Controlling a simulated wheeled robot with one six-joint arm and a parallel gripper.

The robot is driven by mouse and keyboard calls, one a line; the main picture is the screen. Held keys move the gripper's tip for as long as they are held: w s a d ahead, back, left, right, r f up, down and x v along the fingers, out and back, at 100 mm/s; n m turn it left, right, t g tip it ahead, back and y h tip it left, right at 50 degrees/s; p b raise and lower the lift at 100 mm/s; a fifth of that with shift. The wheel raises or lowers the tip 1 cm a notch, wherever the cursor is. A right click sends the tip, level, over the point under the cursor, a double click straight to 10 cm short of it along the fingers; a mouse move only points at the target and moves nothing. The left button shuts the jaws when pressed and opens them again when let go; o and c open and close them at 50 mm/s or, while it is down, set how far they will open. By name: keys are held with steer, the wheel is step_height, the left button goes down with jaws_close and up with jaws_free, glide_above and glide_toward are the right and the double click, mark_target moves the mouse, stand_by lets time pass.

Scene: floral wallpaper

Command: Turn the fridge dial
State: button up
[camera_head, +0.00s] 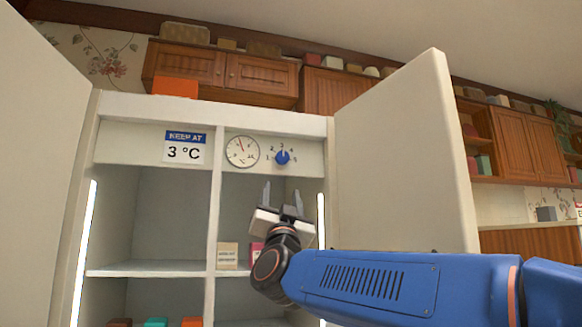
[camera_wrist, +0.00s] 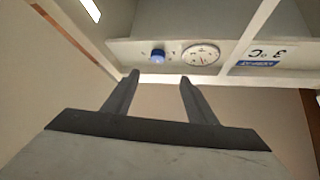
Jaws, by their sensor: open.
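The fridge (camera_head: 215,108) stands with its doors open. Its blue dial (camera_head: 282,157) sits on the top inner panel, ringed by small numbers. The dial also shows in the wrist view (camera_wrist: 158,56), which sees the panel upside down. A round gauge (camera_head: 242,151) is left of the dial, and a sign (camera_head: 185,147) reading "KEEP AT 3 °C" is further left. My gripper (camera_head: 283,192) is open and empty, a little below the dial, fingers pointing up. No finger touches the dial as far as I can see.
The right door (camera_head: 400,160) and left door (camera_head: 40,150) flank the opening. A vertical divider (camera_head: 214,200) and a shelf (camera_head: 150,268) split the inside. Small boxes (camera_head: 228,255) stand on the shelf, left of my wrist. An orange box (camera_head: 175,87) sits on top.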

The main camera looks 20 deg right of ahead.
mark_target(283, 158)
steer(key=shift+m, duration=0.3)
steer(key=x, duration=1.8)
steer(key=shift+s+d+r, duration=0.2)
steer(key=shift+s+d, duration=0.05)
steer(key=shift+d, duration=0.05)
steer(key=shift+h, duration=0.4)
steer(key=shift+c, duration=0.4)
steer(key=c, duration=1)
